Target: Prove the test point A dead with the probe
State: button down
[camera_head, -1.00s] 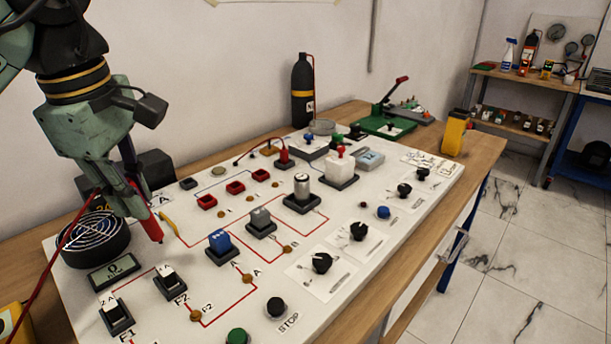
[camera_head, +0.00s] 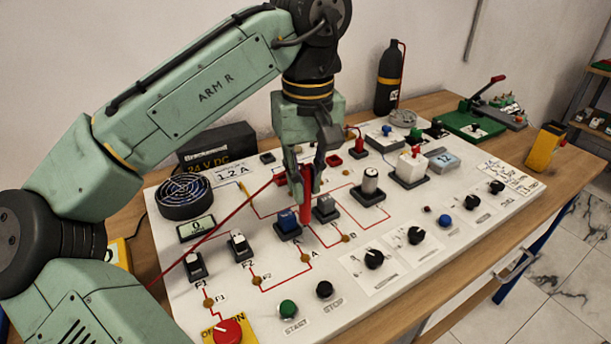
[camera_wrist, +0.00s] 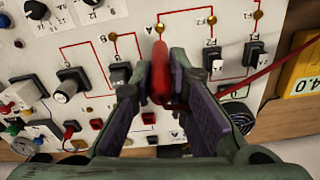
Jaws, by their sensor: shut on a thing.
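My gripper (camera_head: 305,170) is shut on the red probe (camera_head: 306,195), which is roughly upright over the middle of the panel. A red lead runs from the probe to the lower left. Test point A (camera_head: 306,257) is a brass dot on a red line, below the probe in the head view. In the wrist view my gripper (camera_wrist: 162,85) holds the probe (camera_wrist: 160,72), and its tip end points at test point A (camera_wrist: 160,29). They look close there, but I cannot tell whether they touch. The small display (camera_head: 197,228) seems to read 0.
Test point B (camera_head: 346,238) is to the right of A. Two switches (camera_head: 239,247) and a round fan (camera_head: 185,196) are to the left. The panel front holds knobs and buttons.

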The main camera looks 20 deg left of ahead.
aim_at(306, 220)
jog(key=shift+f+b, duration=1.85)
jog(key=shift+f, duration=1.95)
notch_tip(306, 220, up, 4)
jog(key=p, duration=0.3)
jog(key=shift+f, duration=0.25)
jog(key=shift+r+p, duration=0.5)
jog(key=shift+r, duration=1.8)
